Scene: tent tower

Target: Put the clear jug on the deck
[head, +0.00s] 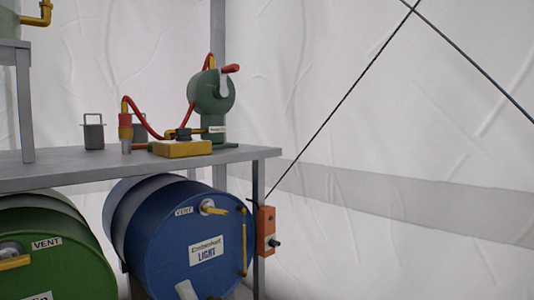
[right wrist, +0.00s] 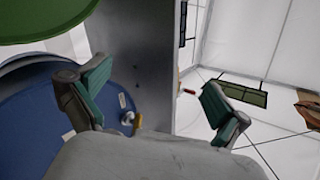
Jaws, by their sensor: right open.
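I cannot make out a clear jug in either view. The deck may be the grey metal shelf top (head: 235,155) in the head view, above two drums; which surface is meant is not certain. In the right wrist view my right gripper (right wrist: 157,76) is open, with its green-padded fingers spread wide and nothing between them. A grey metal panel or post (right wrist: 146,50) shows behind the gap. Neither gripper shows in the head view, and my left gripper is in no view.
On the shelf stand a green hand pump (head: 208,95), a yellow block with red hose (head: 180,148) and a grey can (head: 93,133). Below lie a blue drum (head: 175,230) and a green drum (head: 60,230). An orange box (head: 265,230) hangs by the shelf leg.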

